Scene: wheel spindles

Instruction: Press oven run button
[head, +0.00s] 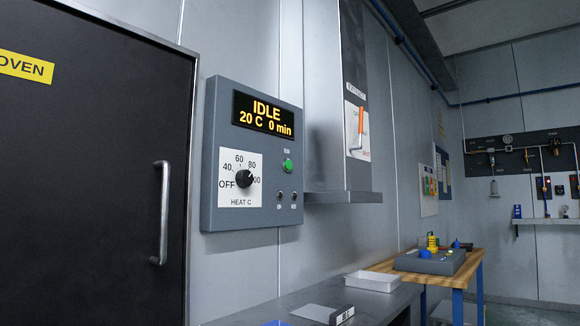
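The oven control panel (213,165) is a grey box on the wall, right of the dark oven door (90,180). Its display (262,115) reads IDLE, 20 C, 0 min in yellow. The green round run button (288,165) sits on the panel's right side below the display, under a small label too small to read surely. The heat dial (244,179) on a white plate is at the panel's lower left; where its pointer stands is hard to tell. Two small dark knobs or buttons (279,195) sit below the green button. Neither gripper is in view.
The oven door has a vertical metal handle (161,212). A lever with an orange grip (360,130) is on the wall to the right. A grey bench (370,303) with a white tray (371,281) lies below. A wooden table (470,265) stands farther right.

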